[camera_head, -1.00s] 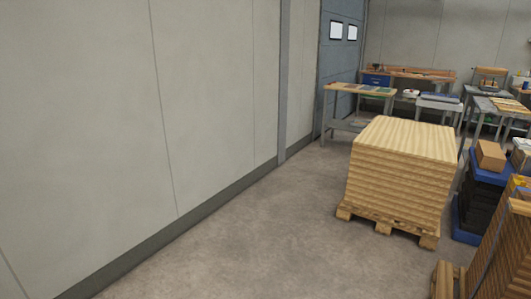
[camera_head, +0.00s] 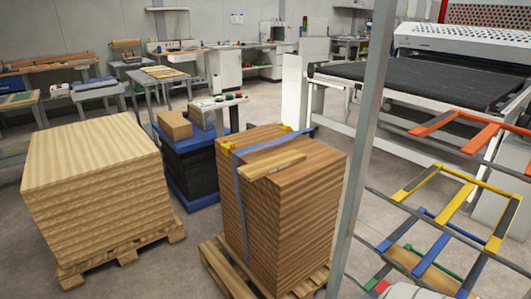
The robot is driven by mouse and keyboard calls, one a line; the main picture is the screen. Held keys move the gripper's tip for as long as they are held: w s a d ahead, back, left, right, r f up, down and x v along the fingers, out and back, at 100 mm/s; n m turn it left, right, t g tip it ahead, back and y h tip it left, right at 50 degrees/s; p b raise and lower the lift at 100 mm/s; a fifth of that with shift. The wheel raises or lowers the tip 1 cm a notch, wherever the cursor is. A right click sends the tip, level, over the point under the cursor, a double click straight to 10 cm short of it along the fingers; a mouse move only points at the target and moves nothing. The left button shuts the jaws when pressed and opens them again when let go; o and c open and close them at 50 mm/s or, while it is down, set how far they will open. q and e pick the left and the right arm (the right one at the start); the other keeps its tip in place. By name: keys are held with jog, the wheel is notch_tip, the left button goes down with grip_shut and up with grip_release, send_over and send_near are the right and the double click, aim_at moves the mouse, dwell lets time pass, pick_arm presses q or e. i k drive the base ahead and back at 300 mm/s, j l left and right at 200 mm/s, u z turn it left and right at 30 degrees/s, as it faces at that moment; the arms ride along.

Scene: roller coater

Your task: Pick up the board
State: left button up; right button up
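A stack of light, striped wooden boards (camera_head: 92,158) stands on a pallet (camera_head: 130,256) at the left. A taller stack of darker brown boards (camera_head: 305,215) stands on another pallet (camera_head: 225,277) in the middle, with a blue strap (camera_head: 243,210) around it. A short narrow board (camera_head: 272,166) lies on top of the brown stack. Which board the task means, I cannot tell. Neither of my grippers is in view.
A grey post (camera_head: 365,130) rises right of the brown stack. A rack with coloured bars (camera_head: 455,205) stands at the right, before a large roller machine (camera_head: 420,85). Dark crates with blue edges (camera_head: 190,165) hold boxes between the stacks. Workbenches line the back.

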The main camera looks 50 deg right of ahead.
aim_at(257, 169)
jog(key=i+z, duration=0.45)
jog(key=i+j+z, duration=0.35)
jog(key=i+z, duration=0.15)
jog(key=i+j+z, duration=0.45)
